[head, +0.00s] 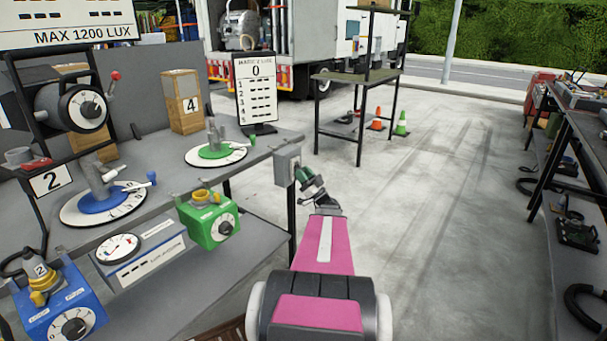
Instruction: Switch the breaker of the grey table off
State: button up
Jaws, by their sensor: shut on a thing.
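The grey table (258,150) stands at the left, with instruments on its top. The breaker (285,166) looks to be the small grey box fixed at the table's right corner. My gripper (303,174) is at the right side of this box, at the end of my pink arm. It is shut on a part of the breaker at that side. The fingertips are small in the picture, and the held part and its position are mostly hidden.
A blue dial (103,203) and a green dial (216,152) stand on the table. A green box (210,222) and a blue box (62,305) are at the front. The concrete floor (440,190) is clear between this table and a dark bench (580,115) at right.

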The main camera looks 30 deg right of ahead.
dwell(0.4)
jog(key=o, duration=0.9)
jog(key=shift+s+f, duration=0.1)
jog(key=v, duration=1)
jog(key=shift+s+f, duration=0.2)
jog(key=shift+d, duration=0.1)
